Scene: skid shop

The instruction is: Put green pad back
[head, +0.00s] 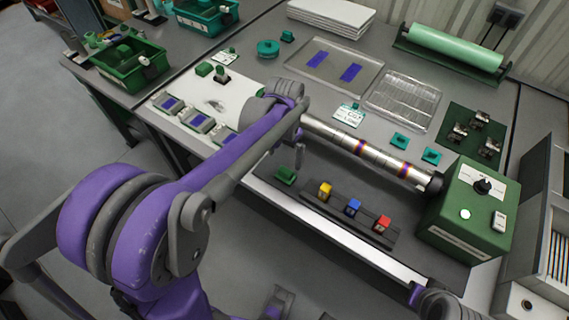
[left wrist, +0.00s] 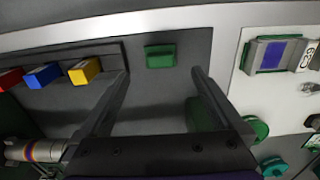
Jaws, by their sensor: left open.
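A small green block (head: 285,176), likely the green pad, lies on the dark grey bench just left of the end of a dark rack (head: 345,222). The rack holds a yellow, a blue and a red block. My left gripper (head: 299,158) is above the bench behind the green block. In the left wrist view the green block (left wrist: 160,56) shows beyond and between the spread, empty fingers (left wrist: 162,72). A second dark green piece (left wrist: 203,115) is partly hidden behind the right-hand finger there. My right gripper does not show clearly.
A metal tube (head: 360,150) lies behind the rack, running to a green control box (head: 470,210). A white sheet (head: 225,100) with grey-and-purple pieces is at left. Green bins (head: 130,65) stand farther left. The bench's pale front edge (head: 340,238) runs close to the rack.

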